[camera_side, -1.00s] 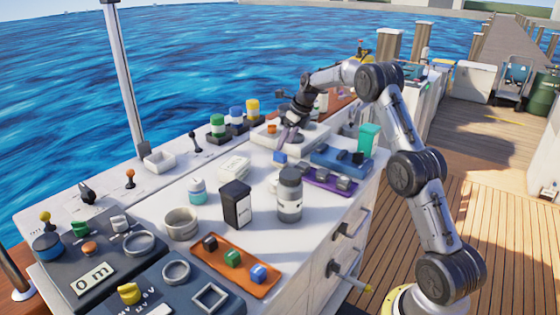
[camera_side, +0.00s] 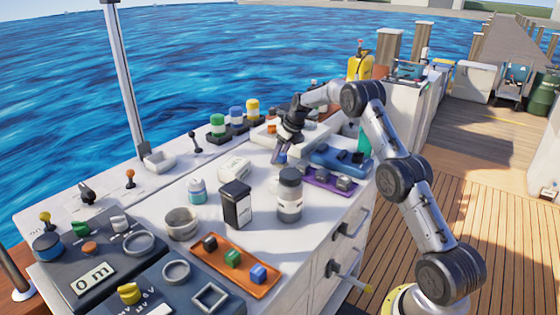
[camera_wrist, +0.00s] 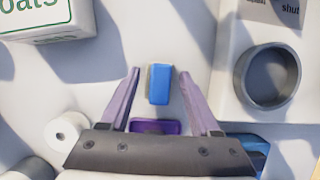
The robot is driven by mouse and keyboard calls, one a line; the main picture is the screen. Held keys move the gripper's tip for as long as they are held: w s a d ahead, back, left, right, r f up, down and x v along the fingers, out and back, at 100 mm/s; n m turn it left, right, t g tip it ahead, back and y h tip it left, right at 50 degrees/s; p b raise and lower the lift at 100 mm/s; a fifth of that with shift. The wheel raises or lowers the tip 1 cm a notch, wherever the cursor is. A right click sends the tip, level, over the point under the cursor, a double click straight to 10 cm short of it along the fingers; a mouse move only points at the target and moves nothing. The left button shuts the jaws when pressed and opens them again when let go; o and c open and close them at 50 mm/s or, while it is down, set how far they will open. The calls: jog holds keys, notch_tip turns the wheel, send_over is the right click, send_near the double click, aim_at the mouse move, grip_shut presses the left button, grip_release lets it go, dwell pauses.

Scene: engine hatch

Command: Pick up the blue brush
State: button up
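The blue brush (camera_wrist: 159,86) is a small blue block with a grey edge on the white worktop. In the wrist view it stands between my two purple fingertips, with a gap on each side. In the side view its blue end (camera_side: 281,158) shows just under my gripper (camera_side: 279,151), which partly hides it. My gripper (camera_wrist: 160,73) is open and points down over the brush. I cannot tell how high the fingertips are above the worktop.
A white box with green letters (camera_wrist: 45,17) lies left of the brush. A white panel with a dark ring (camera_wrist: 267,80) is at right. A white roll (camera_wrist: 67,131) lies near the left finger. A blue tray (camera_side: 340,160), purple tray (camera_side: 312,180) and grey jar (camera_side: 289,195) stand close by.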

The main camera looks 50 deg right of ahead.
grip_shut()
dwell(0.3)
